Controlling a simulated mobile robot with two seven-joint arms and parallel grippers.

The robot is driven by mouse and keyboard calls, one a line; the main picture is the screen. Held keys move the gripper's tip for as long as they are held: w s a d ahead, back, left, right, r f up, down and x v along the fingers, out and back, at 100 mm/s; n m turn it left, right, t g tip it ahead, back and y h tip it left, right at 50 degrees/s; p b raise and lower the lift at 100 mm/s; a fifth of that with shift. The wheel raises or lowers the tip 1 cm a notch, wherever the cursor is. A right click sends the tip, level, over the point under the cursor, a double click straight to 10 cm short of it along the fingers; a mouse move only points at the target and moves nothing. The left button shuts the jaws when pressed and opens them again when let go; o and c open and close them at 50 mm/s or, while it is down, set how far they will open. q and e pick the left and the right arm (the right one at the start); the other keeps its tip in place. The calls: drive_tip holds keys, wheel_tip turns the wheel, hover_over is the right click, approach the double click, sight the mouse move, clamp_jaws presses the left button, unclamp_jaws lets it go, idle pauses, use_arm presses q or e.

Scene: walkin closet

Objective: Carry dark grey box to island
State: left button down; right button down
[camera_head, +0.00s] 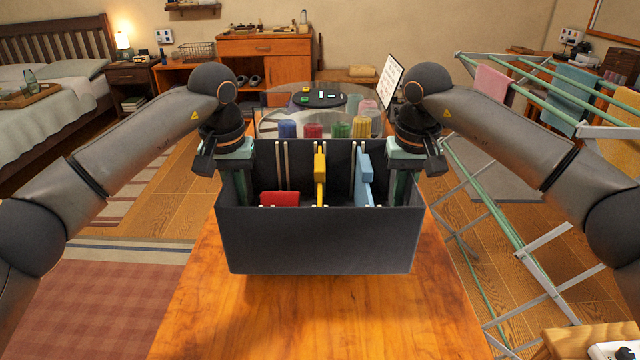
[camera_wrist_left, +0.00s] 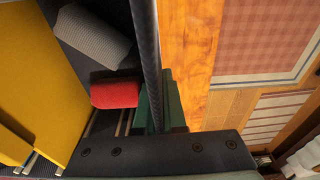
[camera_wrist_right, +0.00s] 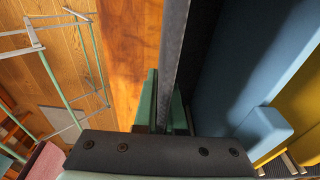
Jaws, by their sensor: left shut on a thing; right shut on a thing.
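The dark grey box (camera_head: 318,240) is upright and open-topped in the middle of the head view, over a wooden top (camera_head: 320,318). It holds a red item (camera_head: 280,198), a yellow panel (camera_head: 320,178) and a light blue panel (camera_head: 363,180). My left gripper (camera_head: 236,165) is shut on the box's left wall, also seen edge-on in the left wrist view (camera_wrist_left: 150,60). My right gripper (camera_head: 404,165) is shut on its right wall, also in the right wrist view (camera_wrist_right: 174,60). I cannot tell whether the box's underside touches the wood.
Behind the box is a round glass-like table (camera_head: 270,100) with coloured cylinders and a black tray (camera_head: 318,95). A drying rack (camera_head: 520,215) with hanging cloths stands close on the right. A bed (camera_head: 50,110) is at the far left, and a checked rug (camera_head: 100,305) lies at the left.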

sight(410, 172)
use_arm(q)
drive_tip(key=shift+f, duration=0.1)
use_arm(e)
drive_tip(key=shift+f, duration=0.1)
